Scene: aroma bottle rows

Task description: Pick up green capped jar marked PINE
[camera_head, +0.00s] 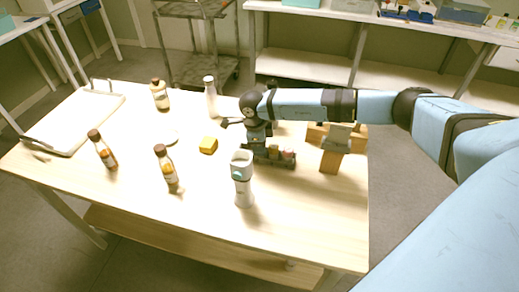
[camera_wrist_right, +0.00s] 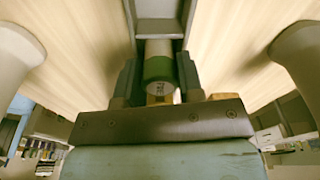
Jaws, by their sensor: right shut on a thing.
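In the right wrist view a small jar (camera_wrist_right: 159,69) with a green cap and a pale, dark-marked disc on its end sits between the two dark fingers of my right gripper (camera_wrist_right: 158,76). The gripper is shut on it; the marking is too small to read. In the head view my right gripper (camera_head: 258,148) points down at a dark rack (camera_head: 268,160) on the table, and the jar is hidden behind it. A grey holder (camera_wrist_right: 159,28) lies just beyond the jar in the wrist view. My left gripper is not in view.
A white cup-topped bottle (camera_head: 243,185) stands close in front of the rack. Wooden blocks (camera_head: 329,160) stand to the right. The table's front right is clear.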

